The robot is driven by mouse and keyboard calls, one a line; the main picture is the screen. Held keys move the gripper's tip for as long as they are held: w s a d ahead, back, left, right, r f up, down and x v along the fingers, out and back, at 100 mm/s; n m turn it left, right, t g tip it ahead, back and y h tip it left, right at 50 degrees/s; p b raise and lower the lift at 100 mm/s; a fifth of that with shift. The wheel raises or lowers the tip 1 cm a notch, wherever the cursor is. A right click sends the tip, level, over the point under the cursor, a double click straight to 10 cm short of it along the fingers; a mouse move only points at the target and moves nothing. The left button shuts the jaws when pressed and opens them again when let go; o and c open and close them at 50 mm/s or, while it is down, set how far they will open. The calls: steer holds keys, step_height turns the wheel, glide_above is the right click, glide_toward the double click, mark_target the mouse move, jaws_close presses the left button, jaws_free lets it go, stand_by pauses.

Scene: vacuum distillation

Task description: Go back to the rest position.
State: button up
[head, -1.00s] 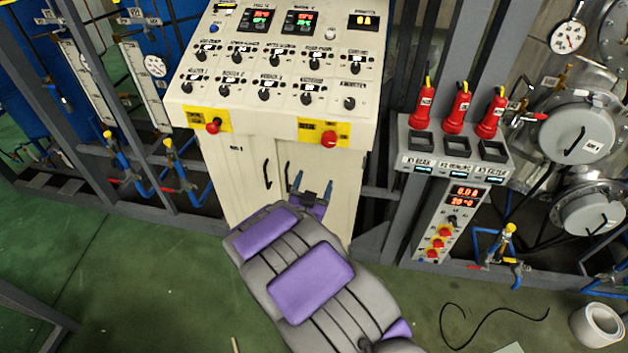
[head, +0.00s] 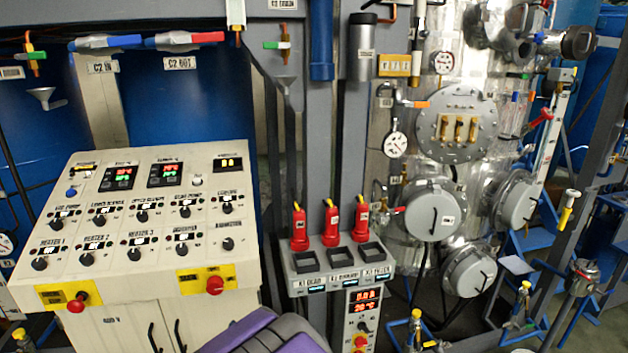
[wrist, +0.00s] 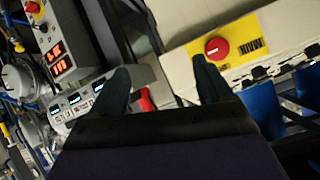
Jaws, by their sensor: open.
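My gripper (wrist: 162,85) is in the wrist view with its two dark fingers spread apart and nothing between them. In that view a red button on a yellow plate (wrist: 217,48) lies beyond the right finger, and it appears apart from it. In the head view my purple and grey arm shows at the bottom edge, in front of the cream control console (head: 130,275). The fingers are hidden there.
A rack with several red-handled tools (head: 331,222) stands right of the console, above a small panel with a red display (head: 366,301). Steel vessels with round lids (head: 432,208) and blue-handled valves fill the right side. Grey frame posts stand between them.

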steer(key=s+d+r+g+h, duration=0.1)
steer(key=s+d+g, duration=0.3)
steer(key=s+d, duration=0.6)
steer(key=s+d+r+g+b, duration=0.1)
steer(key=s+d+r+g, duration=0.3)
steer(key=s+d, duration=0.6)
steer(key=s+d+r+n+g+h, duration=0.1)
steer(key=s+d+r+g, duration=0.2)
steer(key=s+d, duration=0.7)
steer(key=s+g, duration=0.2)
steer(key=s, duration=0.6)
steer(key=shift+s+r+h, duration=0.15)
steer(key=shift+s+h, duration=0.15)
steer(key=shift+s, duration=0.1)
